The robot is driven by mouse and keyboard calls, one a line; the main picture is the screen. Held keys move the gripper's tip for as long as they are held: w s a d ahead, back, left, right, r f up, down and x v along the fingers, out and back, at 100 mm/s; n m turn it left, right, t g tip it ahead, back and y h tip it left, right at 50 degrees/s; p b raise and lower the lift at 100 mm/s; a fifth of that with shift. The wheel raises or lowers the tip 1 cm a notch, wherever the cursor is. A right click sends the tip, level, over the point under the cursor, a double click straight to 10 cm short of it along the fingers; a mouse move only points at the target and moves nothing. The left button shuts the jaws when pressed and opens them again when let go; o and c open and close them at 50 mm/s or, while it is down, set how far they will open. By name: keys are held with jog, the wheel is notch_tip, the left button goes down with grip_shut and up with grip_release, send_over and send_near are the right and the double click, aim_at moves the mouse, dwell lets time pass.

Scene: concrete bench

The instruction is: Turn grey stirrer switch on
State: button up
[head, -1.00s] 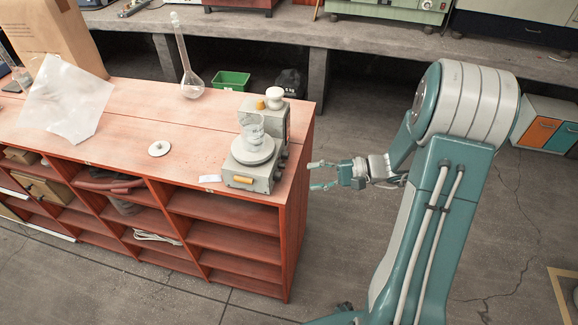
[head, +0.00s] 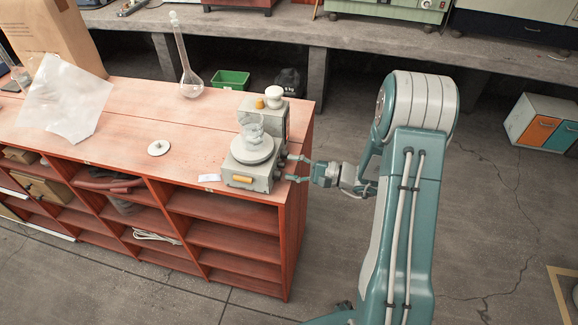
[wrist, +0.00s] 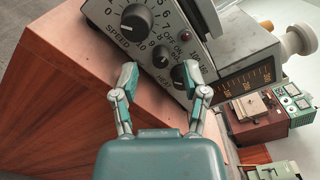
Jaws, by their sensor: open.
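The grey stirrer (head: 250,172) stands at the right end of the red wooden bench, with a glass beaker (head: 254,128) on its round plate. My gripper (head: 288,168) is open at the stirrer's right side. In the wrist view its fingertips (wrist: 164,85) lie either side of the black knob, and I cannot tell whether they touch it.
A round-bottom flask (head: 190,85), a small white disc (head: 158,148) and a clear plastic sheet (head: 62,100) are on the bench. A green crate (head: 231,80) is behind it.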

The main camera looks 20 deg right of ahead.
jog(key=shift+w+a, duration=0.3)
jog(key=shift+a, duration=0.2)
jog(key=shift+c, duration=0.3)
grip_shut()
jog(key=m, duration=0.3)
jog(key=shift+m, duration=2.6)
